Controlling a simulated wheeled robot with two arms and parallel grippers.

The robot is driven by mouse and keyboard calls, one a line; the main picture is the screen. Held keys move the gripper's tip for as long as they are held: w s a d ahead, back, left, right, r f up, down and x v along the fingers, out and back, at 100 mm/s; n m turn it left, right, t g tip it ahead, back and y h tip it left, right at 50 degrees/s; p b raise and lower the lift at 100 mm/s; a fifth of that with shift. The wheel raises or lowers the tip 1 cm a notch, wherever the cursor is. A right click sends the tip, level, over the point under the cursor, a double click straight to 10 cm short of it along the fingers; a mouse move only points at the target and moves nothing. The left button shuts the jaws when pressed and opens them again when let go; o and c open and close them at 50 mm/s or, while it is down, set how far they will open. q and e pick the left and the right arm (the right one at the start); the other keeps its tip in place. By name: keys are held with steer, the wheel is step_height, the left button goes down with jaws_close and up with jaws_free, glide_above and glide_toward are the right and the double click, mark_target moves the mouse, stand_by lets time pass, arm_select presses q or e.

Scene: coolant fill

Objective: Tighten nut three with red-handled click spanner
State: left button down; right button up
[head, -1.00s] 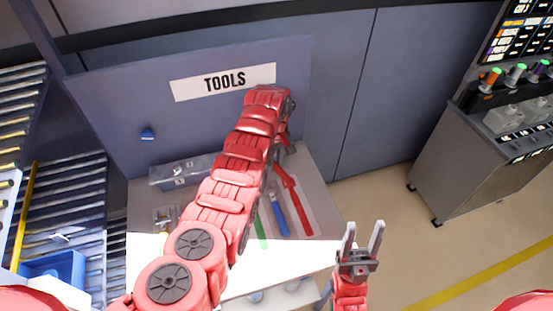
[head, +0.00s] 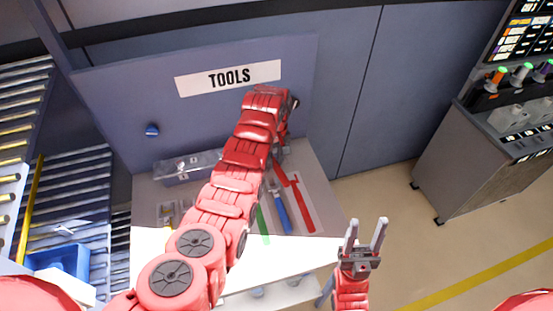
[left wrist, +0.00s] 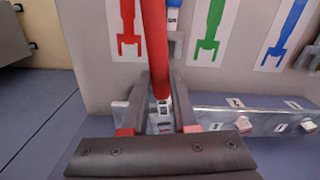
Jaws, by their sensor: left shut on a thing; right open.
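My left gripper (left wrist: 158,110) is shut on the red-handled spanner (left wrist: 154,45), whose red handle runs up between the fingers in the left wrist view. In the head view the left gripper (head: 280,150) is partly hidden behind its own wrist at the tool board, with a bit of the red handle (head: 279,172) showing below it. The spanner's far end is out of the wrist picture. A red spanner outline (left wrist: 128,30) is on the board beside it. My right gripper (head: 366,230) is open and empty in front of the board's right side. No nut is recognisable.
A blue-handled tool (head: 281,212) lies beside the red outline. Green (left wrist: 210,30) and blue (left wrist: 288,30) outlines follow along the board. A clear tray (left wrist: 260,120) of small parts stands by the back panel. A grey cabinet (head: 470,165) stands right, past open floor.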

arm_select(q)
steer(key=shift+a, duration=0.1)
stand_by(0.3)
steer(key=shift+s+a+m, duration=0.25)
steer(key=shift+a+m, duration=0.25)
steer(key=shift+m, duration=0.3)
steer(key=shift+a+b, duration=0.1)
steer(key=shift+b, duration=0.2)
steer(key=shift+s+a+m+b, duration=0.15)
steer(key=shift+a+m+b, duration=0.35)
steer(key=shift+m, duration=0.3)
steer(key=shift+a, duration=0.15)
